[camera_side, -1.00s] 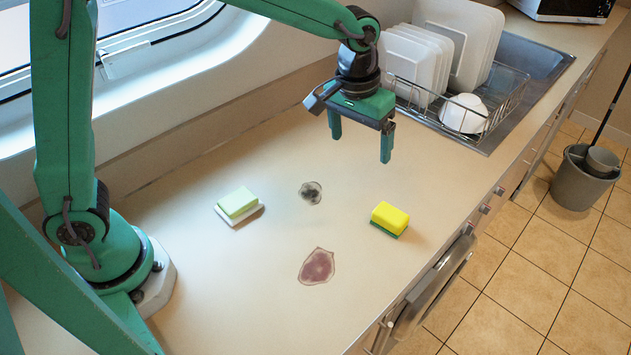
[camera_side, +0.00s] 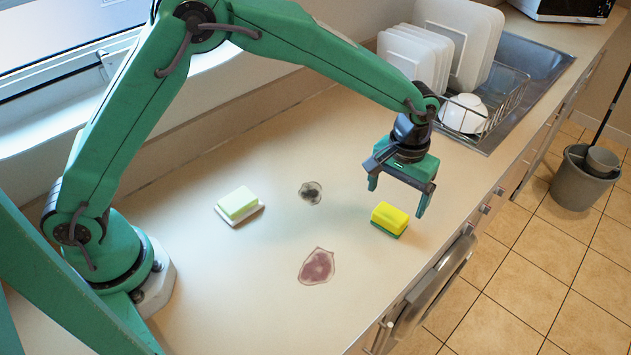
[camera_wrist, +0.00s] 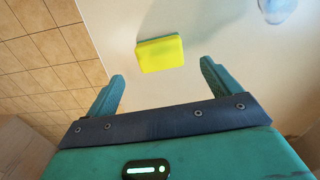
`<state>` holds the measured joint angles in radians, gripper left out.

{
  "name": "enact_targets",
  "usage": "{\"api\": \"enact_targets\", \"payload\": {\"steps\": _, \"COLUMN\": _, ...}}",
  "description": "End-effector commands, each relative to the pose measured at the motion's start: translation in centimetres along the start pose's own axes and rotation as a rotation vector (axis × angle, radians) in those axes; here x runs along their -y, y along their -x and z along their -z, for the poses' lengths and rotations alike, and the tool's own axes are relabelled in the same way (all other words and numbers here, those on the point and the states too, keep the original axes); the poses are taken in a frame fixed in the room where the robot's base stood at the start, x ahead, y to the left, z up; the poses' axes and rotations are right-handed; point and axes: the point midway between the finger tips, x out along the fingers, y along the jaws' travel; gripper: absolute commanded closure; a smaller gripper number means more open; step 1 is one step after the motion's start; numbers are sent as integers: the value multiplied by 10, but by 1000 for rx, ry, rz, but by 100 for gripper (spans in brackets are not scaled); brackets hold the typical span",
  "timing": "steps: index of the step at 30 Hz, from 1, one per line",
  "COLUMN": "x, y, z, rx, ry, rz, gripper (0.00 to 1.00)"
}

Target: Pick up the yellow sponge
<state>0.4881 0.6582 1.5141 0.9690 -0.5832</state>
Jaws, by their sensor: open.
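The yellow sponge (camera_side: 390,216) has a green underside and lies on the counter near its front edge. In the wrist view the yellow sponge (camera_wrist: 160,54) lies beyond my fingertips, roughly between them in the picture. My gripper (camera_side: 397,197) is open and empty, pointing down, above and close to the sponge in the side view. In the wrist view both fingers of my gripper (camera_wrist: 163,72) are spread apart with nothing between them. I cannot tell the exact height of the fingertips above the sponge.
A dish rack (camera_side: 480,117) with plates and a white bowl (camera_side: 464,113) stands behind. The counter edge drops to a tiled floor.

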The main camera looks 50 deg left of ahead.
Motion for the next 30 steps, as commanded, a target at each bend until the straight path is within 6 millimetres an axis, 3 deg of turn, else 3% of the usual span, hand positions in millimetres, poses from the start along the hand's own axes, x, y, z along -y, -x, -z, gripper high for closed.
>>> {"api": "enact_targets", "payload": {"steps": 5, "x": 0, "y": -14, "z": -1, "rx": 1, "ry": 0, "rz": 1, "gripper": 11}}
{"api": "enact_targets", "payload": {"steps": 14, "x": 1, "y": -20, "z": -1, "rx": 2, "ry": 0, "rz": 1, "gripper": 11}}
{"api": "enact_targets", "payload": {"steps": 30, "x": 1, "y": -67, "z": -3, "rx": 1, "ry": 0, "rz": 1, "gripper": 11}}
